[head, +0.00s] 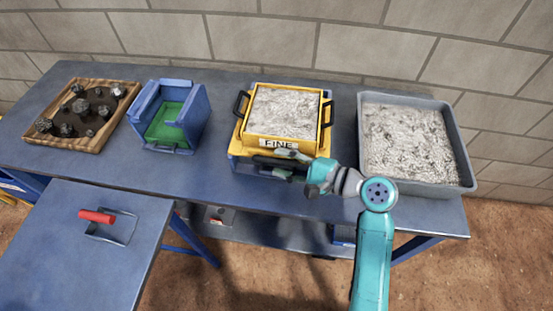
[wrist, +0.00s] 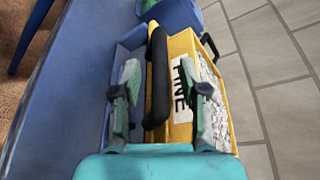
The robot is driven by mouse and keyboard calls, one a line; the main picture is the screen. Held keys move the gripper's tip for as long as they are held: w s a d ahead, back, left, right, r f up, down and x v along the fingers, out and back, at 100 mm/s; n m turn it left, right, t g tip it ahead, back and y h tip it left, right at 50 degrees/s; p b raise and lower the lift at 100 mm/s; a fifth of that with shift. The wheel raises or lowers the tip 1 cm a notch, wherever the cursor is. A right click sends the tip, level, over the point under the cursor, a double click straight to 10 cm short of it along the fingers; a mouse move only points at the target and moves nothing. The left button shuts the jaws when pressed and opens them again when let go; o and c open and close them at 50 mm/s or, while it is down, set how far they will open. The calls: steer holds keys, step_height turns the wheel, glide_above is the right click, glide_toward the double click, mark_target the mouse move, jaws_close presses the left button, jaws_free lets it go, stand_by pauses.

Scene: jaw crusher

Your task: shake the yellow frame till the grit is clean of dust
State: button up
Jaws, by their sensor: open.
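The yellow frame (head: 253,140), labelled FINE, sits level on a blue stand on the bench. Pale grey, dusty-looking grit (head: 284,106) fills it. It has black handles on its left and right sides and a black bar handle (wrist: 158,80) along its front. My gripper (head: 284,164) is at the front of the frame, by this handle. In the wrist view, my open gripper (wrist: 167,88) has one finger on each side of the front handle. A gap shows between handle and fingers. The yellow frame (wrist: 183,48) also shows there, its grit partly hidden by a finger.
A grey tray (head: 468,172) of pale grit stands right of the frame. A blue bin (head: 190,125) with a green floor and a wooden tray (head: 62,142) of dark rocks are to the left. A red-handled scoop (head: 97,216) lies on the nearer table. A block wall stands behind.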

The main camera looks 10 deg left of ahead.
mark_target(283, 144)
steer(key=shift+x, duration=1.15)
jaws_close()
steer(key=shift+w, duration=0.1)
steer(key=w, duration=0.5)
steer(key=shift+w+d, duration=0.1)
steer(key=shift+w, duration=0.1)
jaws_free()
